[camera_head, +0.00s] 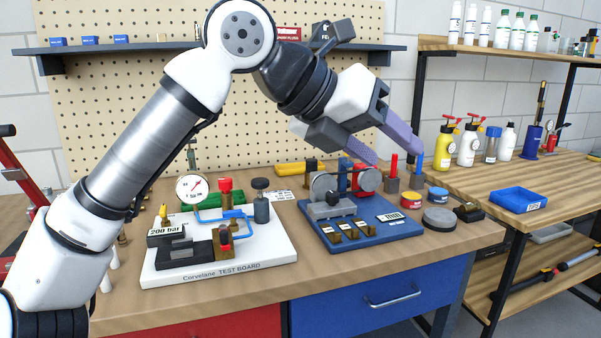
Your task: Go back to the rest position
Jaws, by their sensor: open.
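My gripper (397,158) is at the end of my arm, which reaches in from the left. Its two purple fingers are spread apart and point down to the right. The gripper appears in front of the back right part of the workbench (420,277). One fingertip overlaps the view of the red and blue upright parts there. I cannot tell how far the fingertips are from them.
A side bench at right holds bottles and a blue tray (518,200). A shelf (120,49) runs behind my arm.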

